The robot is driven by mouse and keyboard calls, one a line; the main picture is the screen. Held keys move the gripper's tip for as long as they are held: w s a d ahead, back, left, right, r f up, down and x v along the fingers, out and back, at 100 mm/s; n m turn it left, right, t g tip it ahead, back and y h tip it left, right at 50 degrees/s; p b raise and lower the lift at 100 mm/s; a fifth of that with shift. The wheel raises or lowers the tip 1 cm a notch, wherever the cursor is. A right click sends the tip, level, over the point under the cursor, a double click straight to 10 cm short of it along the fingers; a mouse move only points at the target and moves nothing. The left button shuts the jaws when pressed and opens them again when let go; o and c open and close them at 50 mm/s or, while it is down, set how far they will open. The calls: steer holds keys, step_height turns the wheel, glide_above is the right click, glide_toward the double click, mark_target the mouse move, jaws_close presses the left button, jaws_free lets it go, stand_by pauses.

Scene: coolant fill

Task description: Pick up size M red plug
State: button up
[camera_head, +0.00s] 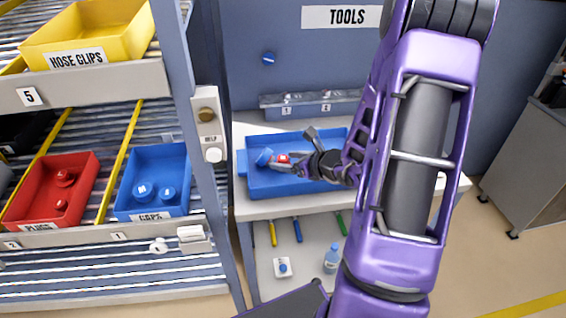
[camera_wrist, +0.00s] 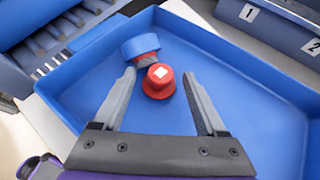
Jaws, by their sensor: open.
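A red plug (camera_wrist: 158,80) with a white mark on top stands in the blue tray (camera_wrist: 240,75); I cannot read its size. In the head view the same red plug (camera_head: 283,159) shows in the tray on the bench. My gripper (camera_wrist: 160,74) is open, its fingers on either side of the plug with gaps at both sides; it also shows in the head view (camera_head: 294,151). Just beyond the plug, close to the left fingertip, is a blue cap (camera_wrist: 138,48) with a red part under it. More red plugs (camera_head: 64,178) sit in the red PLUGS bin (camera_head: 86,168).
The blue tray's walls surround the gripper. A blue CAPS bin (camera_head: 179,168) with M caps stands on the left shelf. A grey rack post (camera_head: 205,185) stands between shelf and bench. Numbered holders (camera_head: 312,103) line the back of the bench. The tray's right part is empty.

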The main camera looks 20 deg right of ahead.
steer(key=shift+w+f, duration=0.15)
steer(key=shift+w, duration=0.05)
jaws_close()
stand_by(0.4)
